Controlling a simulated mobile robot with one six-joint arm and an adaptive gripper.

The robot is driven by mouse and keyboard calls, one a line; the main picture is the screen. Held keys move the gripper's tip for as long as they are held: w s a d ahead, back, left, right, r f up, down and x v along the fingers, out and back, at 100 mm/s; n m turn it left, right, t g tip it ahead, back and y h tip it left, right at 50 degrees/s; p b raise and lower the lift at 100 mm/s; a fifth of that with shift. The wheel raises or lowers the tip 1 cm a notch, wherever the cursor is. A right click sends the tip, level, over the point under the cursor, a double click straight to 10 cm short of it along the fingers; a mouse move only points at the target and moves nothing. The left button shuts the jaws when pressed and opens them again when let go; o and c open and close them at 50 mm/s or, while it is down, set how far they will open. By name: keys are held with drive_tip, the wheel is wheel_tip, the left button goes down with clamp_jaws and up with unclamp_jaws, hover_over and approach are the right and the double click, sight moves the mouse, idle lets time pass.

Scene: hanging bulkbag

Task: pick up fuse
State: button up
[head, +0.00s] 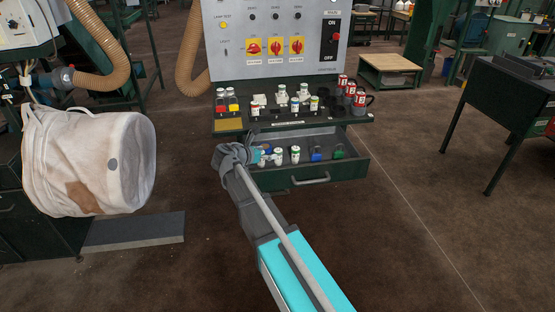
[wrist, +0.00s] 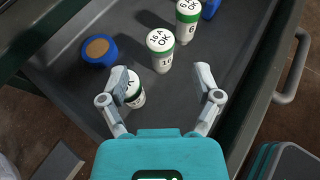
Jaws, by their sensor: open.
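Several white fuses with printed tops stand in the open drawer (head: 325,171). In the wrist view, a fuse marked "16 A OK" (wrist: 160,52) stands ahead of my gripper (wrist: 163,80), roughly between the line of its fingers. Another fuse marked "OK" and "6" (wrist: 187,22) stands farther back to the right. A third fuse (wrist: 134,92) is close beside the left finger, partly hidden by it; I cannot tell if they touch. My gripper is open and empty. In the head view it is over the drawer's left part, near a fuse (head: 278,156).
A blue round piece with a brown centre (wrist: 98,50) lies left in the drawer. A blue padlock (head: 317,154) and a green padlock (head: 339,152) are to the right. The shelf above (head: 290,122) is crowded. The drawer's front wall and handle (head: 310,180) are close by.

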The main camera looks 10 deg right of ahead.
sight(277, 151)
drive_tip(key=shift+b+x, duration=0.85)
drive_tip(key=shift+x, duration=1.75)
drive_tip(key=shift+r, duration=0.2)
clamp_jaws()
drive_tip(key=shift+r, duration=0.2)
